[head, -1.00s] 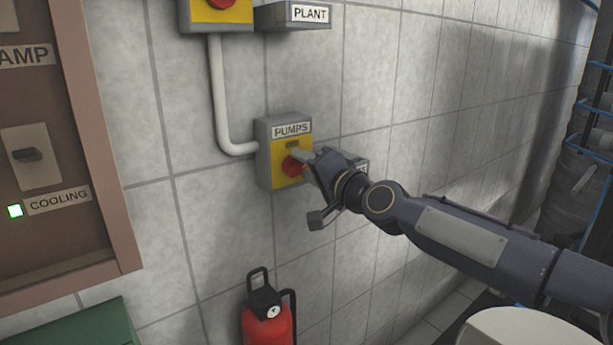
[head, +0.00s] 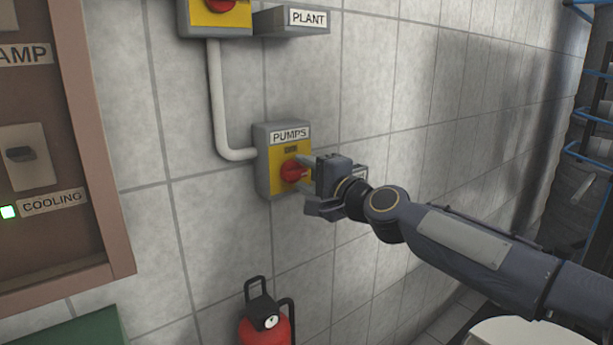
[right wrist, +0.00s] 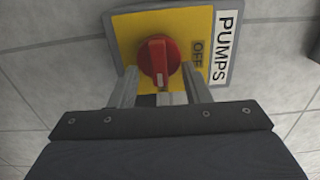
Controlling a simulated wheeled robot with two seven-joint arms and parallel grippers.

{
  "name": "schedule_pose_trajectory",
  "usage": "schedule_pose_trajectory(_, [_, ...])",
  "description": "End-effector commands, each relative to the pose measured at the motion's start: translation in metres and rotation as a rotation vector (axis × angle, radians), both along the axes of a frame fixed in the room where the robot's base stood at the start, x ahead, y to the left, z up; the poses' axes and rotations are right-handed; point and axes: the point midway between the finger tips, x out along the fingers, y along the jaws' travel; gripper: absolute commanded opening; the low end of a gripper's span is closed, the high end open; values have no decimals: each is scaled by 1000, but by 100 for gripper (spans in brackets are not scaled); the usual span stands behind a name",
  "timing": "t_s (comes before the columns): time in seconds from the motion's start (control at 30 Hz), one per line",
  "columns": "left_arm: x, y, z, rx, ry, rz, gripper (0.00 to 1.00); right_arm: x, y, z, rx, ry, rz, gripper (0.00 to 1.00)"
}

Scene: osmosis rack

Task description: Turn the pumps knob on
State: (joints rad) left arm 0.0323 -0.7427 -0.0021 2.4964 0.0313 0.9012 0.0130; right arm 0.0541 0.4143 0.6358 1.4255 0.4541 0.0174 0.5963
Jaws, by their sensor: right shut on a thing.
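The pumps switch box (head: 262,180) is grey with a yellow face, a PUMPS label and a red round knob (head: 293,170). My right gripper (head: 304,168) reaches it from the right, its fingers at the knob. My left gripper is not in view.
A PLANT box (head: 290,20) and another yellow switch (head: 196,18) are above. A pipe (head: 219,100) runs down to the pumps box. A brown cabinet (head: 108,200) with a COOLING switch is at left. A red extinguisher (head: 262,325) stands below.

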Motion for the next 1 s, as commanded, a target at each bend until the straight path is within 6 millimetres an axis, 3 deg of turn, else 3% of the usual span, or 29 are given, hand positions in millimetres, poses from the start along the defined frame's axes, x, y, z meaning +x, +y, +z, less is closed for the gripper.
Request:
schedule_pose_trajectory(0.27, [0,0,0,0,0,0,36,0,1,-2,1,5,3,20])
schedule_pose_trajectory(0.3, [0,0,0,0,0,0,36,0,1,-2,1,5,3,46])
schedule_pose_trajectory(0.47, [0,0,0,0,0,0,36,0,1,-1,0,3,2,65])
schedule_pose_trajectory(0.77, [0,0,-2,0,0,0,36,-2,-2,-1,1,1,0,65])
schedule_pose_trajectory(1.0, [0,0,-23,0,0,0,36,-29,-23,-5,0,-3,-5,65])
